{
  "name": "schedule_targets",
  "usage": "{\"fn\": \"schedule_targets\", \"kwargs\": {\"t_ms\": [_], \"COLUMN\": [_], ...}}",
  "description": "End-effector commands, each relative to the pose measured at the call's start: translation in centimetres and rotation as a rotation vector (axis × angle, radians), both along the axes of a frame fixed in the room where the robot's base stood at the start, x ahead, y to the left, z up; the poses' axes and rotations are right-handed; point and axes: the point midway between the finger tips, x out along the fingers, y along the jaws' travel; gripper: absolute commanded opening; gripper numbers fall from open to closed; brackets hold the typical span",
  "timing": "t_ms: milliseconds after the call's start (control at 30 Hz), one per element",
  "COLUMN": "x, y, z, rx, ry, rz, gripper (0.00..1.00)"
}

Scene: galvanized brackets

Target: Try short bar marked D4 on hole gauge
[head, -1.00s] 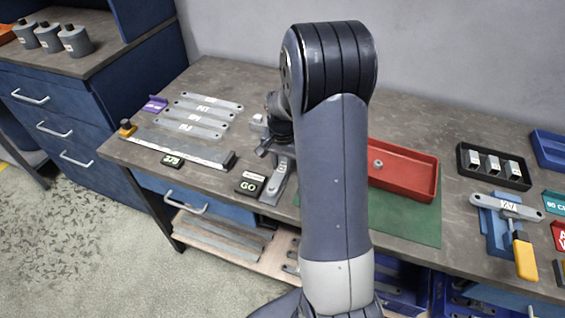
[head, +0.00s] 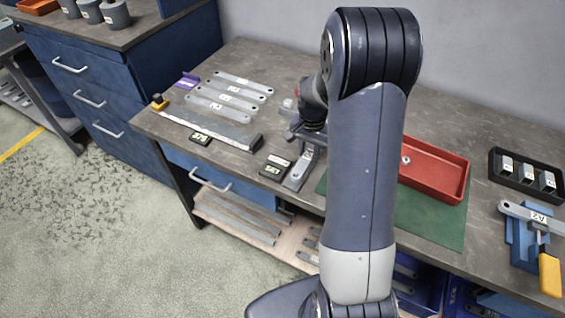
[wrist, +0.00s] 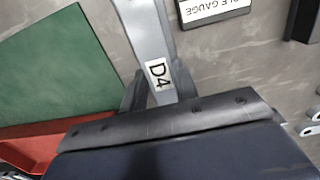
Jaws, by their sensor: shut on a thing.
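The short bar marked D4 (wrist: 145,30) is a grey metal strip with a white label, seen close in the wrist view. My gripper (wrist: 158,92) is shut on it, a dark finger on each side by the label. The bar's far end runs out of the wrist view. In the head view the bar (head: 300,172) points down and left from my gripper (head: 309,136), its holed end near the bench's front edge. The HOLE GAUGE sign (wrist: 214,10) lies beside the bar; in the head view the small dark sign (head: 276,166) is just left of it. I cannot tell whether the bar touches the gauge.
A red tray (head: 433,172) and green mat (head: 430,222) lie right of my arm. Several labelled bars (head: 228,95) and a long ruler-like fixture (head: 210,128) lie to the left. A black tray (head: 527,174) and a blue fixture with a yellow-handled tool (head: 549,273) stand at the right.

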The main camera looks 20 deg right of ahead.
Motion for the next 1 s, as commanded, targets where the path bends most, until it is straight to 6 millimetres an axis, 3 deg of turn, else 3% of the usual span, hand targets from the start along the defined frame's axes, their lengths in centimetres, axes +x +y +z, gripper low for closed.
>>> {"fn": "schedule_targets", "kwargs": {"t_ms": [733,1000], "x": [0.0,0.0], "y": [0.0,0.0], "z": [0.1,1.4], "rx": [-0.001,0.0], "ry": [-0.001,-0.001], "rz": [0.0,0.0], "gripper": [0.0,0.0]}}
